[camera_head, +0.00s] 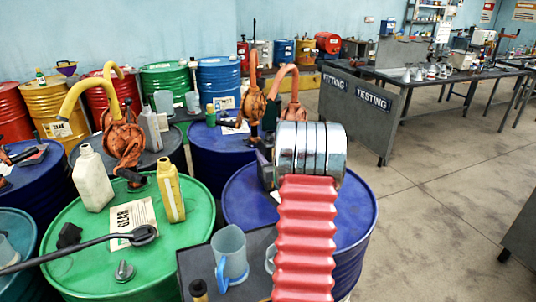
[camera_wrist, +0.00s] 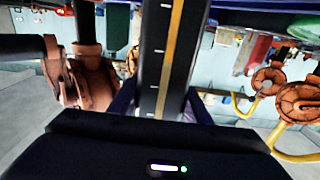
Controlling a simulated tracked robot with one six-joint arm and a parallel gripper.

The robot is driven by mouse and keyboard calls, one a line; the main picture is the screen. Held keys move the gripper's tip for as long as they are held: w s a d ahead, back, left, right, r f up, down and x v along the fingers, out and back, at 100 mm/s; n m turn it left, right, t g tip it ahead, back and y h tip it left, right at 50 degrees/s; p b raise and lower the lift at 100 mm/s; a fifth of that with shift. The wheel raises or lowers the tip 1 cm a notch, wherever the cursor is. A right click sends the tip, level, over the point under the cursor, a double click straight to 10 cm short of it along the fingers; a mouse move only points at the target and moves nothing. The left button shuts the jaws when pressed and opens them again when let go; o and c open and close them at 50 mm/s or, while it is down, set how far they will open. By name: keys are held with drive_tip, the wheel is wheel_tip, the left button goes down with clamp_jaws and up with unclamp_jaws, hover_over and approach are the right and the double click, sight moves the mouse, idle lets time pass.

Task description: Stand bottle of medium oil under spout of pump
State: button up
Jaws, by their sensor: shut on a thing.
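My gripper (camera_wrist: 162,108) is shut on a dark bottle (camera_wrist: 152,70) with a yellow strip and tick marks, in the wrist view, where the room appears upside down. Whether it is the medium oil I cannot tell; no label shows. A reddish-brown pump (camera_wrist: 90,80) is close at left in that view, apart from the bottle in the picture. In the head view my arm hides most of the gripper. An orange pump (camera_head: 293,108) rises behind my arm over the blue drum (camera_head: 240,195). Its spout end and the bottle's base are hidden.
A green drum (camera_head: 75,255) carries a cream bottle (camera_head: 92,180), a yellow bottle (camera_head: 170,192) and a gear sheet (camera_head: 133,220). Another orange pump (camera_head: 125,140) has a yellow hose. A blue jug (camera_head: 230,255) stands at front. Free floor (camera_head: 440,200) lies right.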

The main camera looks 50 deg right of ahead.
drive_tip(key=o, duration=1.5)
drive_tip(key=shift+f, duration=0.1)
drive_tip(key=shift+s+a, duration=0.2)
drive_tip(key=shift+s, duration=0.2)
drive_tip(key=v, duration=1.1)
drive_tip(key=shift+a, duration=0.1)
